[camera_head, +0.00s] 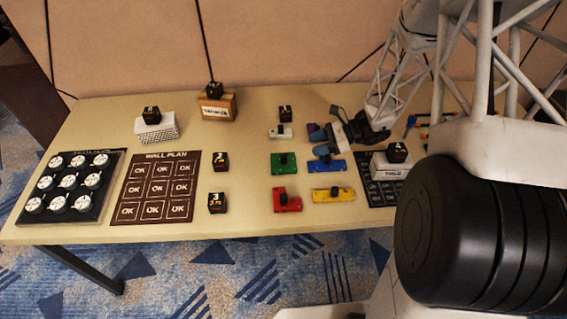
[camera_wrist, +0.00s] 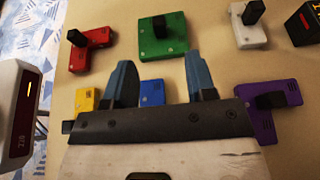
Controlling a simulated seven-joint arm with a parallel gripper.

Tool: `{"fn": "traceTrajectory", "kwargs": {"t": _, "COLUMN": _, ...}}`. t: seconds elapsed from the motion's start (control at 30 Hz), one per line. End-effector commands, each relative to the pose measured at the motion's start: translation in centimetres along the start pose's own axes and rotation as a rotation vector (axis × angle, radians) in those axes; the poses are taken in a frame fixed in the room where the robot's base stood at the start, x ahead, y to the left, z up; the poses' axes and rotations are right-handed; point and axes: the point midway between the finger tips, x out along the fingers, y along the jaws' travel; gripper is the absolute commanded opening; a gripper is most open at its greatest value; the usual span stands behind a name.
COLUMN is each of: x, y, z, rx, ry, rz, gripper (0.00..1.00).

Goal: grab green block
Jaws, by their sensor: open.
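The green block (camera_head: 277,166) is a flat square with a black knob on top. It lies on the table, left of my gripper (camera_head: 324,133) in the head view. In the wrist view the green block (camera_wrist: 178,47) is at top centre, just beyond the two blue-grey fingertips of my gripper (camera_wrist: 161,62). The fingers are spread apart with nothing between them. The block is whole in view, and I see no contact with it.
Red (camera_head: 292,203), yellow (camera_head: 345,194), blue (camera_head: 338,166), white (camera_head: 274,132) and purple (camera_head: 313,128) blocks lie around the green one. The wall plan board (camera_head: 155,158) and a dial panel lie left. Small numbered black cubes stand between.

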Motion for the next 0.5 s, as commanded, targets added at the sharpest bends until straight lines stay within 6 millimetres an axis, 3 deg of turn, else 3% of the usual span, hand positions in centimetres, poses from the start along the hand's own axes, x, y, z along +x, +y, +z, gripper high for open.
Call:
{"fn": "traceTrajectory", "kwargs": {"t": 0.3, "x": 0.1, "y": 0.0, "z": 0.0, "rx": -0.001, "ry": 0.001, "rz": 0.001, "gripper": 0.51}}
{"fn": "traceTrajectory", "kwargs": {"t": 0.5, "x": 1.3, "y": 0.1, "z": 0.0, "rx": 0.000, "ry": 0.000, "rz": 0.003, "gripper": 0.51}}
